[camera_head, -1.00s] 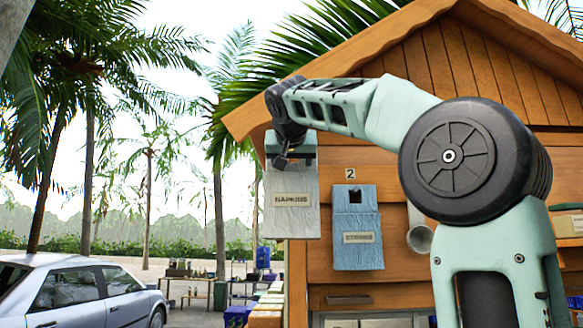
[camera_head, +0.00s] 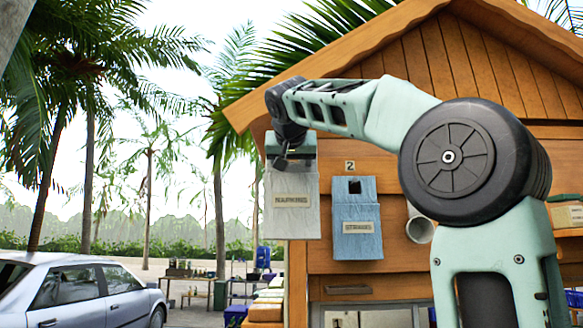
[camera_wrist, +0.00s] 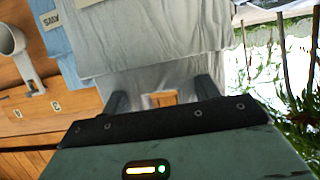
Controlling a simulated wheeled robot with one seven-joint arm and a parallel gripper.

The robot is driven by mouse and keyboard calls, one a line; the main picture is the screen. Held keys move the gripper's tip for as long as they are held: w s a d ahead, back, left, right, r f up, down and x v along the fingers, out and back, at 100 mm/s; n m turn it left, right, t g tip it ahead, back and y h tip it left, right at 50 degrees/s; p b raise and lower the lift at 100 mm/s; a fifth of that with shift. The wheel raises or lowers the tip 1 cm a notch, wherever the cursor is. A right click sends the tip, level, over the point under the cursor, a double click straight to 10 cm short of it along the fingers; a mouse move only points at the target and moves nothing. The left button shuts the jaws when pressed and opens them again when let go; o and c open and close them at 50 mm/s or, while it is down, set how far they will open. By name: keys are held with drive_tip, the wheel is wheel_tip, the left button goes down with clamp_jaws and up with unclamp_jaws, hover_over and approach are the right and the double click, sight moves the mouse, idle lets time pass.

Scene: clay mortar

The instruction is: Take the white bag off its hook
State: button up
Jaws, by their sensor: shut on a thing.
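The white bag (camera_head: 292,208), labelled NAPKINS, hangs upright below my gripper (camera_head: 292,160) at the left corner of the wooden hut. In the wrist view my two fingers (camera_wrist: 163,97) are shut on the top of the white bag (camera_wrist: 160,42), one on each side of its hole. Wood shows through that hole. The hook of the white bag is hidden in both views, so I cannot tell whether the bag still touches it.
A blue bag (camera_head: 357,240) labelled STRAWS hangs on the wall just right, under the number plate 2 (camera_head: 350,166). A pale tube (camera_head: 420,230) sticks out beside it. A silver car (camera_head: 80,290) stands at lower left. Open air lies left of the white bag.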

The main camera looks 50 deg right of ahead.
sight(291, 173)
drive_tip(key=shift+f+b, duration=1.65)
drive_tip(key=shift+a, duration=0.1)
drive_tip(key=shift+s+a+b, duration=0.6)
drive_tip(key=shift+s+a, duration=0.65)
drive_tip(key=shift+a, duration=0.2)
drive_tip(key=shift+s+a+b, duration=0.6)
drive_tip(key=shift+s+a, duration=0.65)
drive_tip(key=shift+a, duration=0.15)
drive_tip(key=shift+s+a, duration=0.75)
drive_tip(key=shift+a, duration=0.1)
drive_tip(key=shift+s+a+b, duration=0.5)
drive_tip(key=shift+s+a, duration=1.15)
drive_tip(key=shift+a, duration=0.25)
drive_tip(key=shift+w, duration=0.1)
